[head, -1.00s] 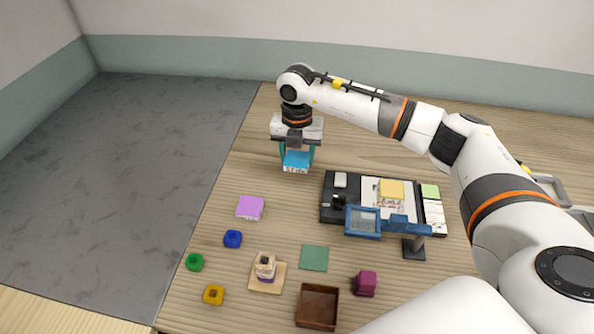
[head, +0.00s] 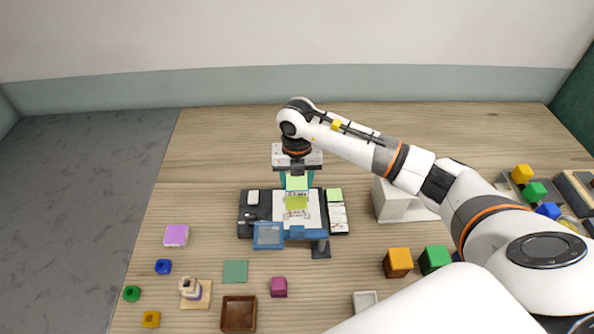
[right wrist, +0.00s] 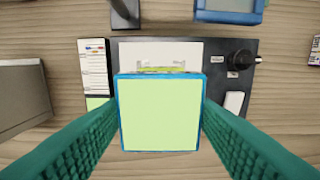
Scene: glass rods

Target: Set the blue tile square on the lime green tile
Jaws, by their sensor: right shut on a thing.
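My right gripper (head: 297,180) is shut on a square tile (head: 297,184), the blue one of the task by its blue edges. In the right wrist view this held tile (right wrist: 159,113) shows a pale green face with a thin blue border, between the two teal fingers. The lime green tile (head: 297,202) lies on the white sheet of the black device. The held tile appears above it, with its near edge toward it. In the right wrist view only a strip of the lime green tile (right wrist: 160,70) shows past the held tile. My left gripper is not in view.
A lilac tile (head: 176,235) lies left. A white box (head: 400,200) stands right. Orange (head: 398,262) and green (head: 435,259) cubes stand at the front right. The table behind the device is clear.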

